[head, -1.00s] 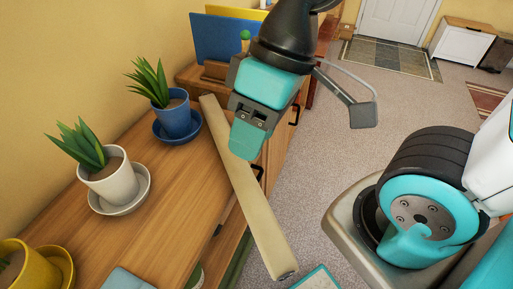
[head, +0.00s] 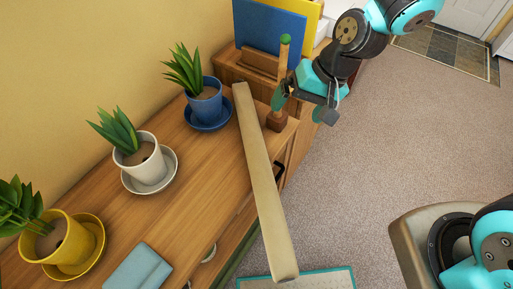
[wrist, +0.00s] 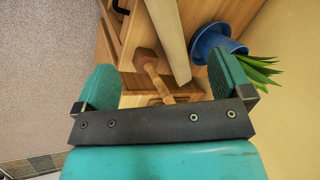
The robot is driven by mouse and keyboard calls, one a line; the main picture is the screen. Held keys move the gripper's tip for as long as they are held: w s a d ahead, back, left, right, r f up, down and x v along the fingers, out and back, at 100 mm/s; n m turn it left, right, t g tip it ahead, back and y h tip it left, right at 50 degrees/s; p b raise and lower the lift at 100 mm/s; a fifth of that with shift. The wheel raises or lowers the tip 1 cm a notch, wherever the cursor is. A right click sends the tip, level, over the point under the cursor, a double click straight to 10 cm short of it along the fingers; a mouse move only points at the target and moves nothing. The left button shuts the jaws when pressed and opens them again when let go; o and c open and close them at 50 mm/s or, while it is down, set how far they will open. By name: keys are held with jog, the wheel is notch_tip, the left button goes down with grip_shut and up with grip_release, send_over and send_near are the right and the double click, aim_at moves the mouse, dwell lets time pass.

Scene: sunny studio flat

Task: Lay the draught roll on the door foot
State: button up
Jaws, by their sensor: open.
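The draught roll (head: 262,180) is a long beige bar. It lies along the front of the wooden sideboard top, its near end sticking out past the edge. In the wrist view the roll (wrist: 168,35) shows beside the blue pot.
A wooden stand with a green knob (head: 284,42) stands close by my gripper. Potted plants in blue (head: 206,106), white (head: 146,172) and yellow (head: 62,245) pots line the wall side. A folded blue cloth (head: 138,268) lies in front. Carpet (head: 400,150) is open to the right.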

jog(key=p, duration=0.2)
send_near(262, 151)
jog(key=x, duration=0.4)
jog(key=shift+w+d+f, duration=0.1)
jog(key=shift+w+f, duration=0.2)
jog(key=shift+f, duration=0.1)
jog(key=shift+s+p+x, duration=0.1)
jog(key=shift+p+x, duration=0.4)
jog(key=shift+x, duration=0.9)
jog(key=shift+s+p+x, duration=0.15)
jog(key=shift+p+x, duration=0.3)
jog(key=shift+x, duration=0.95)
jog(key=c, duration=1.2)
jog(key=shift+r, duration=0.15)
jog(key=shift+c, duration=0.4)
